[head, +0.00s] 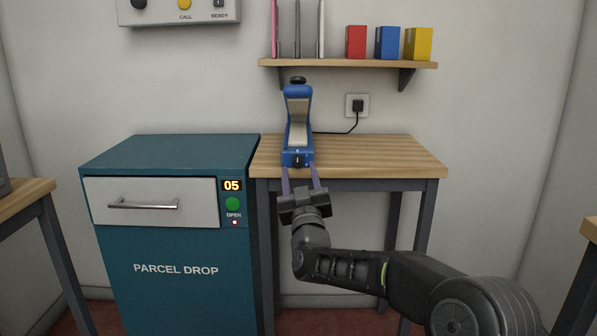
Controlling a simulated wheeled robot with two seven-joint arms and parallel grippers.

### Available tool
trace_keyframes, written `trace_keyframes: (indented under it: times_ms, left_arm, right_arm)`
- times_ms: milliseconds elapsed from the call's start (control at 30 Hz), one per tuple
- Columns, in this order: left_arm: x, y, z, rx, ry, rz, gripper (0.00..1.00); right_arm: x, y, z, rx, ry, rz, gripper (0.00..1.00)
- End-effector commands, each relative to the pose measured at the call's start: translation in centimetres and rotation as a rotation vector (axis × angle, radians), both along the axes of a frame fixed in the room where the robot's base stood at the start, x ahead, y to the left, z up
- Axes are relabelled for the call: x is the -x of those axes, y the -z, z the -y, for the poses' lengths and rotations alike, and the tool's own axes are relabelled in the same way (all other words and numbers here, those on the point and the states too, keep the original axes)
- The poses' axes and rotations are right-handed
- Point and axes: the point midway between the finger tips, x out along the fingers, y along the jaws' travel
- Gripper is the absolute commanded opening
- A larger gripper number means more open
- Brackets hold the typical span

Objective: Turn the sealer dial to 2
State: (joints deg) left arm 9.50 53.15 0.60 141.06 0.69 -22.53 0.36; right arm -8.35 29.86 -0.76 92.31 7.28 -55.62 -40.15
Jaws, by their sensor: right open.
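The blue sealer (291,123) stands on the wooden table, with its cord running to the wall outlet behind. Its small black dial (298,160) is on the front face, low down. The dial's setting is too small to read. My right gripper (301,170) is open just in front of the sealer, its two fingers reaching up toward the front face, one at each side of the dial. I cannot tell whether the fingers touch it. My left gripper is not in view.
The wooden table (390,152) is clear right of the sealer. A teal parcel drop cabinet (175,235) with a drawer stands close on the left. A wall shelf (350,64) holds red, blue and yellow boxes above. The wall outlet (357,105) holds the plug.

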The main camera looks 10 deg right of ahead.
Motion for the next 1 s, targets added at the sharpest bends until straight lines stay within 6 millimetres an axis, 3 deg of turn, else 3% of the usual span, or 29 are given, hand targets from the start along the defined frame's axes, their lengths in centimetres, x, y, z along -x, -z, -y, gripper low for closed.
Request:
trace_keyframes:
  times_ms: [200, 500, 1000]
  left_arm:
    - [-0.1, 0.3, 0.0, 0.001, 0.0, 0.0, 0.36]
    - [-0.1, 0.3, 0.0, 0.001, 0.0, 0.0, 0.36]
    - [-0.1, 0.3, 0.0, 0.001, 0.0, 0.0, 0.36]
  right_arm:
    - [-1.8, -0.7, 0.2, -0.001, 0.0, 0.0, 0.49]
    - [-1.9, -0.8, 0.2, -0.001, -0.001, -0.001, 0.49]
    - [-1.9, -0.8, 0.2, -0.001, -0.001, -0.001, 0.08]
